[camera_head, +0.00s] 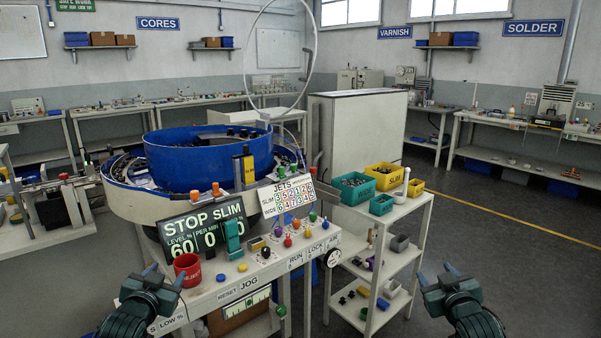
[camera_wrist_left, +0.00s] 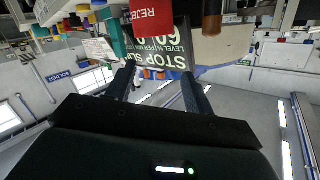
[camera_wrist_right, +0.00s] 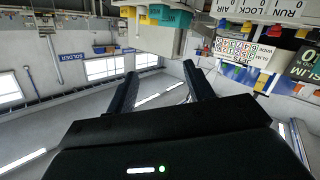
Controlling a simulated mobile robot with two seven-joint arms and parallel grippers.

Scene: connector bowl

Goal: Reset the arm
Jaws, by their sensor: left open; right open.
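My left gripper (camera_head: 163,275) is open and empty at the lower left of the head view, in front of the control console (camera_head: 290,258). Its two dark fingers stand apart in the left wrist view (camera_wrist_left: 157,78), with nothing between them. My right gripper (camera_head: 436,274) is open and empty at the lower right, to the right of the shelf cart (camera_head: 378,222). Its fingers are also apart in the right wrist view (camera_wrist_right: 160,76). Both grippers appear clear of the furniture.
The console carries a "STOP SLIM" display (camera_head: 203,229), a red cup (camera_head: 187,270), coloured knobs and a green lever (camera_head: 232,238). Behind it stands a blue bowl (camera_head: 205,163). The cart holds a yellow bin (camera_head: 384,175) and green bins. Open floor (camera_head: 510,250) lies at right.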

